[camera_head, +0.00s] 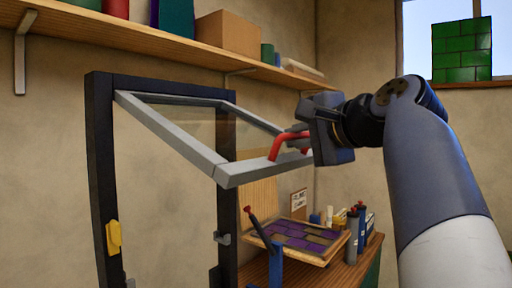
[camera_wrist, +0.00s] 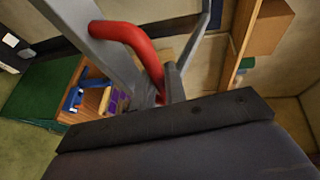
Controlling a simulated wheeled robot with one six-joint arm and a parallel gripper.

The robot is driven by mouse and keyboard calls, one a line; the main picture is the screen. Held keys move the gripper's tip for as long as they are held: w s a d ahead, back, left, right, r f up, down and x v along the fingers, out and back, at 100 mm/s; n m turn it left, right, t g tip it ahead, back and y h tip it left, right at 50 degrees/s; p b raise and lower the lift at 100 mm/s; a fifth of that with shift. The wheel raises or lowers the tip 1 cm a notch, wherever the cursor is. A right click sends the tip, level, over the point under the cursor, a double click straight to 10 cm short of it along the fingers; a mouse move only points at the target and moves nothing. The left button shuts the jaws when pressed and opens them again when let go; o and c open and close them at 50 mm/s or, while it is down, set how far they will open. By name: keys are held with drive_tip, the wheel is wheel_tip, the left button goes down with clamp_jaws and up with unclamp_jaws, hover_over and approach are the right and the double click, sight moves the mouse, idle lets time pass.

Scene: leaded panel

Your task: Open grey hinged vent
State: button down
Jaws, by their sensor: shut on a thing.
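The grey hinged vent (camera_head: 170,133) is a grey-framed glass pane, hinged at the top of a dark upright frame (camera_head: 101,180). It stands swung out and up, with its free edge toward me and well away from the dark frame. A red handle (camera_head: 284,143) is fixed on that free edge. My gripper (camera_head: 305,137) is shut on the red handle at its right side. In the wrist view the red handle (camera_wrist: 130,38) curves from the grey bar down to my gripper; the fingertips are mostly hidden there.
A wooden shelf (camera_head: 160,43) with boxes and cans runs along the wall above. A yellow piece (camera_head: 113,237) sits on the dark frame's left post. Below right, a workbench (camera_head: 361,262) holds a tilted board with a purple leaded panel (camera_head: 300,235) and several bottles.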

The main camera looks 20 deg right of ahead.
drive_tip(key=shift+s+r, duration=0.1)
drive_tip(key=shift+r, duration=0.5)
drive_tip(key=c, duration=1.5)
unclamp_jaws()
drive_tip(key=shift+a+f, duration=0.1)
drive_tip(key=shift+o, duration=0.2)
drive_tip(key=b+v, duration=0.1)
drive_tip(key=v, duration=0.9)
drive_tip(key=shift+s+b, duration=0.3)
drive_tip(key=shift+b, duration=0.1)
drive_tip(key=shift+w, duration=0.15)
